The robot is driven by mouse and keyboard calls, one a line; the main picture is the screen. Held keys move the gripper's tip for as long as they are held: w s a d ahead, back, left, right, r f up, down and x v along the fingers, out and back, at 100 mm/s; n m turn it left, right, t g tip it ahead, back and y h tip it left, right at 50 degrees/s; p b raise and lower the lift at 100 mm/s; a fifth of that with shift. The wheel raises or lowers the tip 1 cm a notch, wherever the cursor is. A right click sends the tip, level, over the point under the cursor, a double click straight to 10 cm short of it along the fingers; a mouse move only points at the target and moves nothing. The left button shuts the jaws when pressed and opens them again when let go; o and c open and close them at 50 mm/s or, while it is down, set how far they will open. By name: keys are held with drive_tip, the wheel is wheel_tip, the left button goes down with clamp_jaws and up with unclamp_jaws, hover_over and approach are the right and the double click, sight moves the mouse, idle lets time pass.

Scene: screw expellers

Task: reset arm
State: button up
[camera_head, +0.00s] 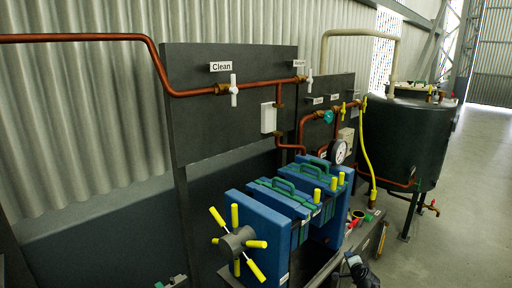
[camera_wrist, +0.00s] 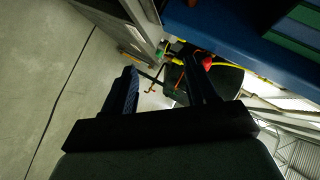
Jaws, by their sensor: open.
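My gripper (camera_wrist: 161,78) is in the wrist view with its two dark fingers apart and nothing between them. In the head view my gripper (camera_head: 352,260) is at the bottom edge, right of the blue filter press (camera_head: 262,222) and low beside its frame. Most of my arm is out of the picture. The press has blue end blocks, green-handled plates and a hub with several yellow handles. In the wrist view a blue part of the press (camera_wrist: 225,35) fills the upper right, apart from the fingers.
A dark panel (camera_head: 225,130) with copper pipes and white valves stands behind the press. A pressure gauge (camera_head: 338,151) rises at its far end. A dark tank (camera_head: 400,140) stands at the right. Open grey floor (camera_head: 460,220) lies on the right.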

drive_tip(key=s+a+f+n+g+y, duration=0.2)
drive_tip(key=s+a+f+n+g, duration=0.2)
drive_tip(key=s+a+f, duration=0.6)
drive_tip(key=s+a+f+n+g+y, duration=0.25)
drive_tip(key=s+a+f+g, duration=0.35)
drive_tip(key=s+f, duration=0.7)
drive_tip(key=s+a+f+n+g+h, duration=0.1)
drive_tip(key=s+f+n+g, duration=0.1)
drive_tip(key=s, duration=0.8)
drive_tip(key=s+a+f+n+g, duration=0.2)
drive_tip(key=s+f+n+g, duration=0.1)
drive_tip(key=s, duration=0.8)
drive_tip(key=s+a+f+n+g+h, duration=0.1)
drive_tip(key=s+a+f+n+g, duration=0.1)
drive_tip(key=s, duration=0.9)
drive_tip(key=shift+a+f+n+g+h, duration=0.2)
drive_tip(key=shift+f+n+g+h, duration=0.2)
drive_tip(key=shift+g, duration=0.6)
